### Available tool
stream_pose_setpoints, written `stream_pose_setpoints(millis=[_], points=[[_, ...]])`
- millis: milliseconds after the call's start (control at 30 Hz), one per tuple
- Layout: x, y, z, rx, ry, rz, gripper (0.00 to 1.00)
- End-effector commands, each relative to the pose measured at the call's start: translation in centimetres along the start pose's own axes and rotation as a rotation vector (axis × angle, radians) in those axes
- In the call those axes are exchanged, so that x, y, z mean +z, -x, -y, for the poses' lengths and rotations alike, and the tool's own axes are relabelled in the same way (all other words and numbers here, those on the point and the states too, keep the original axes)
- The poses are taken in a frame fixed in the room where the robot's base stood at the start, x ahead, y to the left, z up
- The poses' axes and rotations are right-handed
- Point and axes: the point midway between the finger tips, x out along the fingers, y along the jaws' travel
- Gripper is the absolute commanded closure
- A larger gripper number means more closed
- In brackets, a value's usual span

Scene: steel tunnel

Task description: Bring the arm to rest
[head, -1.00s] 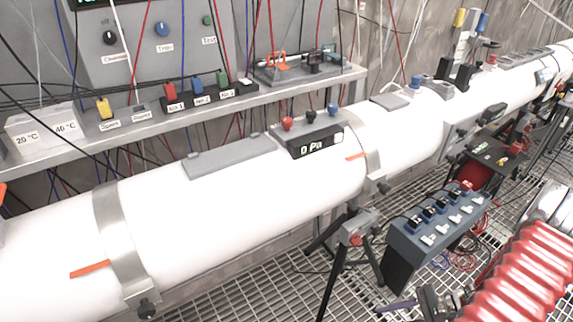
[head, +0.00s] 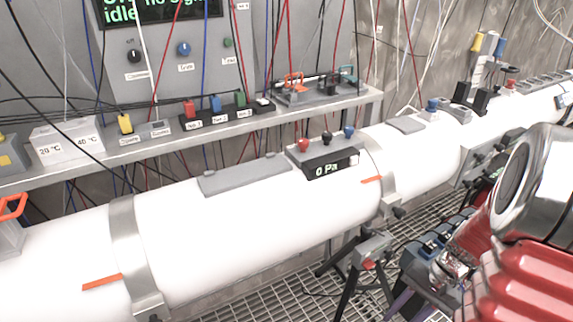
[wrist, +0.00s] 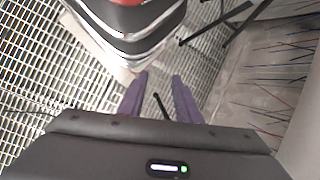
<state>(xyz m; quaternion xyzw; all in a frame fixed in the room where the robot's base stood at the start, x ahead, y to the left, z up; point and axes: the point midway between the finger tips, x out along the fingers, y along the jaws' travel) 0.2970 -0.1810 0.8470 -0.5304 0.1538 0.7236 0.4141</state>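In the wrist view my gripper (wrist: 161,82) points at the grating and floor. Its two purple fingers are apart, and I see nothing held between them. A thin dark rod shows in the gap; I cannot tell how far below it is.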

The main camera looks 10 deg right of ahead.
Motion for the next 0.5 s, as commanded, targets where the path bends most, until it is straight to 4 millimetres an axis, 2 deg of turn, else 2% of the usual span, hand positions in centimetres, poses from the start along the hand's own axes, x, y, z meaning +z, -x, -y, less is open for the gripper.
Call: stream_pose_setpoints(millis=[500], points=[[4.7,5.3,4.6,0.176,0.228,-0.238,0.7]])
